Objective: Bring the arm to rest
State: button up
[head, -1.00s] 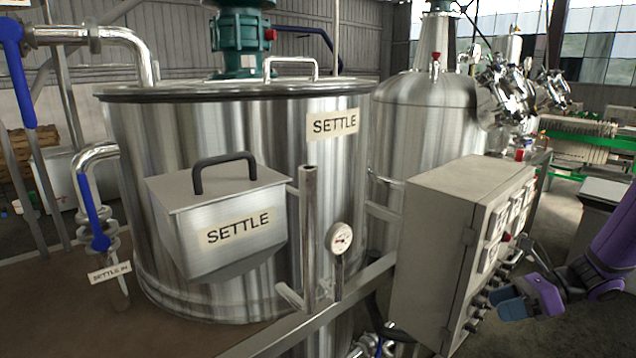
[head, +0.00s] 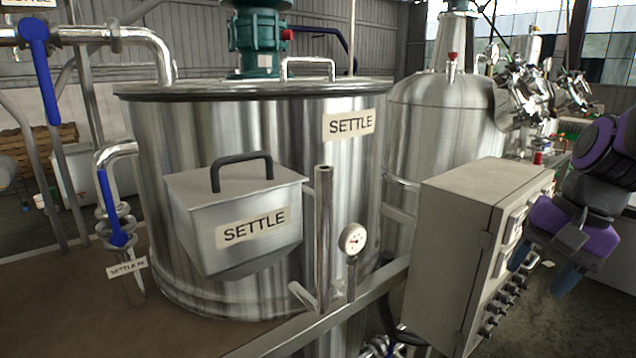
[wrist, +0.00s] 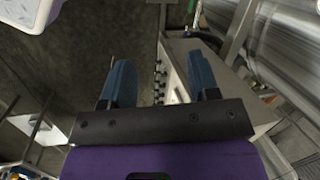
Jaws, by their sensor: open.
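My gripper (head: 543,266) is at the right of the head view, in front of the control box's switch face. It has blue fingers and a purple body, and it points downward. In the wrist view my gripper (wrist: 160,88) shows its two blue fingers spread apart with nothing between them. The grey control box (head: 462,255) is close to the fingers; I cannot tell if they touch it. The box also shows in the wrist view (wrist: 238,100), beyond the right finger.
A steel tank (head: 345,200) labelled SETTLE stands at the left with a lidded SETTLE box (head: 250,238) on its front. A gauge (head: 352,240) and rail (head: 320,325) are before it. A second tank (head: 435,135) stands behind.

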jog(key=s+r+n+t+h, duration=0.3)
jog(key=s+r+n+t, duration=0.1)
jog(key=s+r+n, duration=0.3)
jog(key=shift+s+a, duration=0.3)
jog(key=shift+r, duration=0.1)
dwell(0.6)
